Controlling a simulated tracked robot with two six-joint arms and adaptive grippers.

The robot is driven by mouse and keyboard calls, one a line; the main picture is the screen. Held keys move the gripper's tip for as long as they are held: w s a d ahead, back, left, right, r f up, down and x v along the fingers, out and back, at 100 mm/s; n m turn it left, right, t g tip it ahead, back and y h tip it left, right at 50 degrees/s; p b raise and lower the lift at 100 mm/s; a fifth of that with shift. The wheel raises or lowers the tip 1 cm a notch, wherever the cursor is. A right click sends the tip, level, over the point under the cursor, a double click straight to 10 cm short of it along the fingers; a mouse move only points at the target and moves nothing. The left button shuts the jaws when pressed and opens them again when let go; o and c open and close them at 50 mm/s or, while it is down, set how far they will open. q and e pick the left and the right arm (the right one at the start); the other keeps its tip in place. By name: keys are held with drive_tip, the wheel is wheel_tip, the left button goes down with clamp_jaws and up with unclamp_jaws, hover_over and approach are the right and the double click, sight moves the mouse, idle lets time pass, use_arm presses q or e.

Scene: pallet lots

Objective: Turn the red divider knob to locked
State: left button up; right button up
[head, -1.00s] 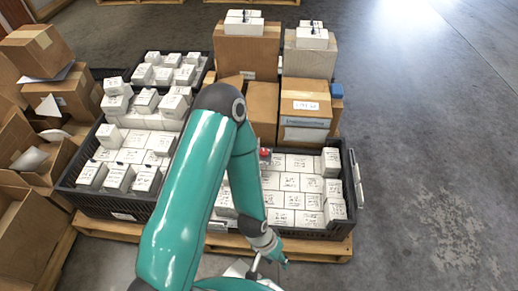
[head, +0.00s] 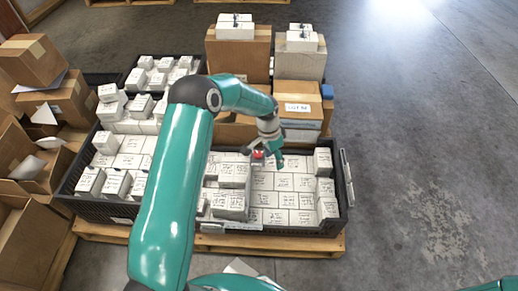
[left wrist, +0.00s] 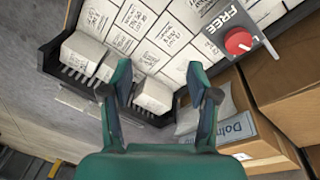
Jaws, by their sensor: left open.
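The red divider knob (head: 258,154) sits near the far side of the black crate (head: 347,190), among white boxes. In the left wrist view the red knob (left wrist: 238,41) is round, on a dark grey plate (left wrist: 215,28) with the word FREE readable beside it. A pale strip runs past it on the plate. No other word on the plate is readable. My left gripper (head: 265,158) hangs over the crate close to the knob. In the left wrist view its fingers (left wrist: 158,84) are apart and empty, with the knob outside them to the upper right. My right gripper is not seen.
White boxes (head: 275,198) fill the crate, some stacked higher on the left. Cardboard cartons (head: 298,94) stand behind the crate, close to the knob. More cartons (head: 38,60) are piled at the left. The grey floor (head: 430,160) on the right is clear.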

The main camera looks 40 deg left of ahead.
use_arm(q)
wheel_tip(320, 180, up, 9)
drive_tip(key=m+y, duration=0.1)
drive_tip(key=y, duration=0.1)
hover_over(258, 153)
wheel_tip(258, 153, down, 16)
drive_tip(key=b, duration=0.4)
drive_tip(key=shift+b, duration=0.3)
drive_tip(key=shift+c, duration=0.2)
clamp_jaws()
drive_tip(key=shift+n, duration=1.2)
drive_tip(key=shift+o, duration=0.2)
unclamp_jaws()
